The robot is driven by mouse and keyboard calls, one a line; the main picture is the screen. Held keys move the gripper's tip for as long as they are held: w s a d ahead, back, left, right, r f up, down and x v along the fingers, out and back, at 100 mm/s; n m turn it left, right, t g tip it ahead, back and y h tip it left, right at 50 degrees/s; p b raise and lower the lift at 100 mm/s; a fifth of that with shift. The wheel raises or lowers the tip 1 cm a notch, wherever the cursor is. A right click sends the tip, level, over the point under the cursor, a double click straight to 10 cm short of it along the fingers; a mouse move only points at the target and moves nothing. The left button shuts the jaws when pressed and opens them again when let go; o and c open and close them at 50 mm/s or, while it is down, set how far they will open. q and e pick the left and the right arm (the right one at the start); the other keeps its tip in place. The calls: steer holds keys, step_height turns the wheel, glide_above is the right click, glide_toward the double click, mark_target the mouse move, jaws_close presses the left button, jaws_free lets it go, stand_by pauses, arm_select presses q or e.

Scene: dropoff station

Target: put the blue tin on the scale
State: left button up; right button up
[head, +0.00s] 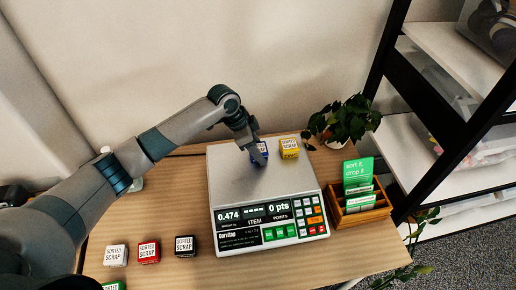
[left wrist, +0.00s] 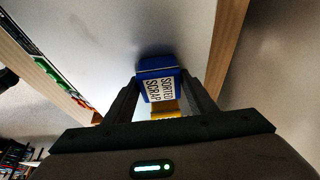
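The blue tin (head: 260,151) is over the back middle of the scale's metal plate (head: 236,180). My left gripper (head: 255,146) reaches down to it from the left and partly covers it. In the left wrist view the blue tin (left wrist: 157,84), with its "SORTED SCRAP" label, sits between the two fingertips, which meet its sides. I cannot tell whether the tin rests on the plate or is just above it. The scale display reads 0.474. My right gripper is in neither view.
A yellow tin (head: 289,148) stands on the plate, right of the blue one. White (head: 116,255), red (head: 149,252) and black (head: 186,246) tins stand at the table's front left, with a green one (head: 113,286) partly cut off. A card holder (head: 360,205) and plant (head: 345,122) are right.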

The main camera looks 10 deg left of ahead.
arm_select(q)
steer(key=shift+o, duration=0.9)
steer(key=shift+r, duration=0.1)
steer(key=b+v, duration=0.2)
steer(key=v, duration=1)
steer(key=shift+b, duration=0.3)
